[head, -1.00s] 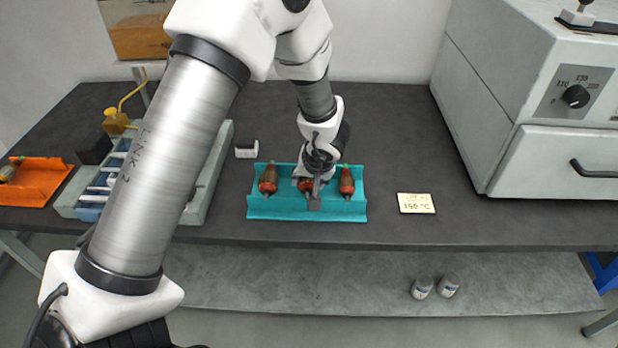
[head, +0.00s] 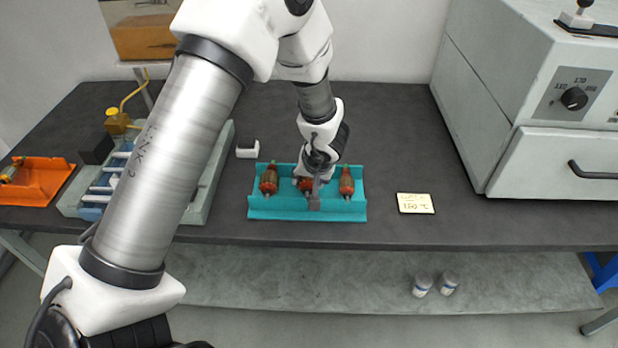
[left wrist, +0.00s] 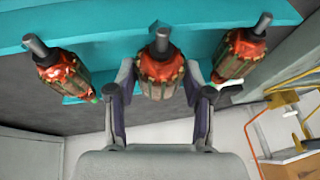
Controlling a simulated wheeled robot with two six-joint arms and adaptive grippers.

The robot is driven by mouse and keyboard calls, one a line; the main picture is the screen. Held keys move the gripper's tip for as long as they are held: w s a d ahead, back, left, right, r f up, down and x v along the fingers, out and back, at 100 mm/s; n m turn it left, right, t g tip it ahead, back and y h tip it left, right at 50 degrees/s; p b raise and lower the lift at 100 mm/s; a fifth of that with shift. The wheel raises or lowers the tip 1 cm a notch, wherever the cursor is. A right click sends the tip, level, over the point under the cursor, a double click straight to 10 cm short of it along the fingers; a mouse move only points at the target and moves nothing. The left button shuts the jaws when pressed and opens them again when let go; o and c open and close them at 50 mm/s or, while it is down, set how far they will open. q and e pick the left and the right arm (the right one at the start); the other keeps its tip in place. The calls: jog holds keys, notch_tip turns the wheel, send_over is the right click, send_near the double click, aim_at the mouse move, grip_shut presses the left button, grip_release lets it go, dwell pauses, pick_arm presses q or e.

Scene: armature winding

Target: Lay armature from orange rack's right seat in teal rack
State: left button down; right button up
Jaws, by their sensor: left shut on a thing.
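The teal rack (head: 260,208) stands near the front edge of the dark table, and its wall shows in the left wrist view (left wrist: 100,20). My left gripper (head: 314,190) points down at its middle and is shut on the middle armature (left wrist: 160,68), between its two fingers (left wrist: 160,95). That armature is partly hidden by the gripper in the head view. Two other armatures lie in the rack, one at left (head: 268,180) and one at right (head: 346,182). The orange rack (head: 42,184) is at the far left, with one armature (head: 10,170) at its left end. My right gripper is out of view.
A grey-green tray (head: 212,180) with pale bars stands behind my left arm. A small white block (head: 247,149) lies behind the teal rack. A note (head: 415,203) and a large oven (head: 540,110) are to the right.

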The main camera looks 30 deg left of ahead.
pick_arm(q)
jog(key=shift+f, duration=0.45)
dwell(0.5)
jog(key=shift+c, duration=1.9)
grip_release()
jog(key=v, duration=1.2)
